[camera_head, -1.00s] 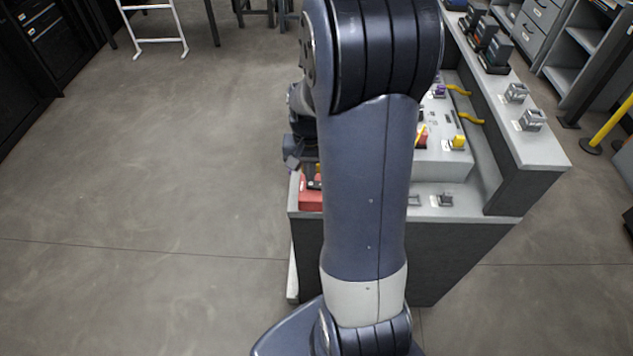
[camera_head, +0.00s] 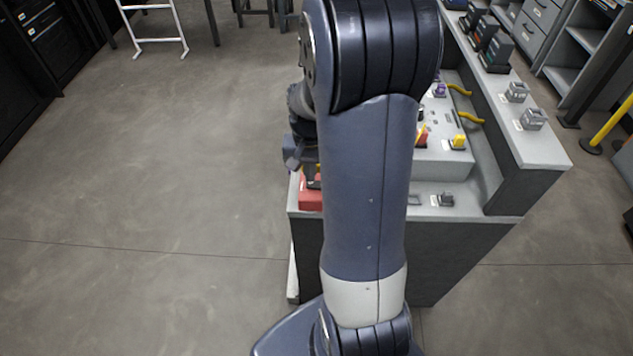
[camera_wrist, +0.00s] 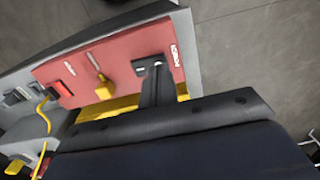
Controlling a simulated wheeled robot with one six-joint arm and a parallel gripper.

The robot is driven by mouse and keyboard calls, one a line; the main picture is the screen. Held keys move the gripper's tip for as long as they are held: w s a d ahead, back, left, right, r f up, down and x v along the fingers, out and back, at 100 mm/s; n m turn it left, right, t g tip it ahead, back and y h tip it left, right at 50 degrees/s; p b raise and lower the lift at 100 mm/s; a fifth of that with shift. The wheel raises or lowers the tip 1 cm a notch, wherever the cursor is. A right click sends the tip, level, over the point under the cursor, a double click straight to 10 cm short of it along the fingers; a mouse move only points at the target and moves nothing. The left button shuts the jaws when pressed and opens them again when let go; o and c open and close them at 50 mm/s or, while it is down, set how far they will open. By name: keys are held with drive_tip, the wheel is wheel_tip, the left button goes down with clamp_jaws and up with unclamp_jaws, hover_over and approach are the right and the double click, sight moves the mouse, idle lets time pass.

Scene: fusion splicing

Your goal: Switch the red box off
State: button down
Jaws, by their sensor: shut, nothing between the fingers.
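The red box (camera_wrist: 118,62) lies in front of my gripper in the wrist view, its red face showing white labels, a black switch plate, a yellow part and a red part. My gripper (camera_wrist: 157,68) is shut and empty, with its fingertips over the black switch plate (camera_wrist: 139,65) near the box's right end. The fingertips hide part of the plate, and I cannot tell whether they touch it or which way the switch is set. In the head view, a piece of the red box (camera_head: 311,199) shows at the bench's left corner; my arm hides the rest.
The grey bench (camera_head: 520,140) carries yellow-handled parts (camera_head: 458,142) and metal clamps (camera_head: 532,119) to the right of my arm. A yellow cable (camera_wrist: 42,112) shows at the left in the wrist view.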

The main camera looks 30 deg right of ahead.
drive_tip(key=shift+f+b, duration=0.5)
drive_tip(key=shift+f, duration=0.25)
drive_tip(key=shift+r, duration=0.15)
wheel_tip(320, 180, up, 7)
drive_tip(key=p, duration=0.5)
drive_tip(key=shift+p, duration=0.4)
drive_tip(key=shift+f, duration=0.25)
wheel_tip(320, 180, down, 7)
drive_tip(key=b, duration=0.6)
drive_tip(key=shift+r, duration=0.15)
drive_tip(key=shift+r, duration=0.1)
